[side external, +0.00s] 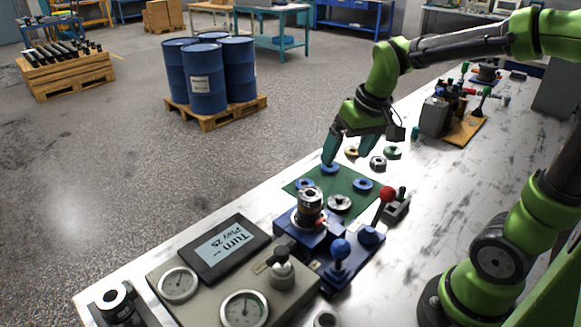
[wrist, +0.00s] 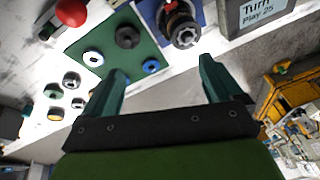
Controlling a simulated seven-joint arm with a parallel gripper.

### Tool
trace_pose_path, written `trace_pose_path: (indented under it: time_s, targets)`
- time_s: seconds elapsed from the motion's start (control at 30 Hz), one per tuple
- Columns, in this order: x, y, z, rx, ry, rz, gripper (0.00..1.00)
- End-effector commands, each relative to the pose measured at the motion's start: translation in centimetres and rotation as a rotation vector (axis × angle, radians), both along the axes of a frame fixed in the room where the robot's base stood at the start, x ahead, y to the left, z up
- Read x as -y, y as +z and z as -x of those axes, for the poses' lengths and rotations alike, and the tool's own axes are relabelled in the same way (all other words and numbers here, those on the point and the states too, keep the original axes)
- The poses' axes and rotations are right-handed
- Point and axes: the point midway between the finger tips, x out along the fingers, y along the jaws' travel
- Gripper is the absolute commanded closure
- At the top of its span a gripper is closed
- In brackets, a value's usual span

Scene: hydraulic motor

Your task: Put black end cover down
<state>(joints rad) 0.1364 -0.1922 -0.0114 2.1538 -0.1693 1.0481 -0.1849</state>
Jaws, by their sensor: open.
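My gripper (side external: 346,158) is open above the far edge of the green mat (side external: 297,191). In the wrist view its two teal fingers (wrist: 162,72) are spread wide, with nothing between them. A round black part (wrist: 127,36), which looks like the black end cover, lies flat on the mat (wrist: 110,75) in the wrist view. It is apart from the fingers and beside the motor assembly (wrist: 181,24). The motor assembly (side external: 311,205) stands upright on a blue fixture there.
Blue rings (side external: 362,184) lie on the mat, and small metal parts (side external: 377,162) lie beyond it. A red-knobbed lever (side external: 386,193), a blue-knobbed lever (side external: 340,249) and a display console (side external: 225,247) stand near the fixture. The table's long edge borders the floor.

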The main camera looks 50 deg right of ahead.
Motion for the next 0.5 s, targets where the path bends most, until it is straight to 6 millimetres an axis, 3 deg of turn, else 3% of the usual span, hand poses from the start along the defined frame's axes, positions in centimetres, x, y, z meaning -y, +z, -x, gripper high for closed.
trace_pose_path:
  time_s: [0.03, 0.2, 0.33, 0.5]
  targets:
    - [-1.4, 1.2, 1.6, 0.063, -0.001, -0.015, 0.07]
    - [-4.5, 2.9, 5.6, 0.217, -0.019, -0.084, 0.07]
    - [-5.7, 3.2, 7.6, 0.289, -0.030, -0.127, 0.07]
    - [-6.3, 3.2, 8.5, 0.326, -0.036, -0.150, 0.07]
